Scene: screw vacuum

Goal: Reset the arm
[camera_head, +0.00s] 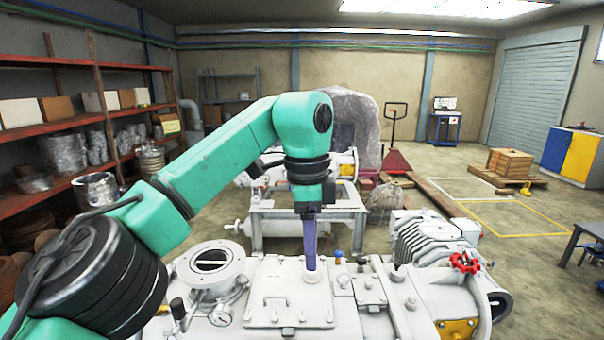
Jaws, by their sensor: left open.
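My left arm comes in from the left, bends over, and points straight down above the grey vacuum pump (262,318). My left gripper (310,258) is open at its end. Its slim purple lower part is seen edge-on, with its tip just over or at a small round white port (312,275) on the pump's top plate. I cannot tell whether the tip touches the port. No object shows clearly between the fingers. My right gripper is out of view.
A round flanged opening (210,262), a gauge (220,316), a ribbed motor housing (432,238) and a red valve wheel (464,262) stand on or beside the pump. A grey metal frame (345,208) stands behind it. Shelves (60,126) line the left wall. The floor at right is mostly open.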

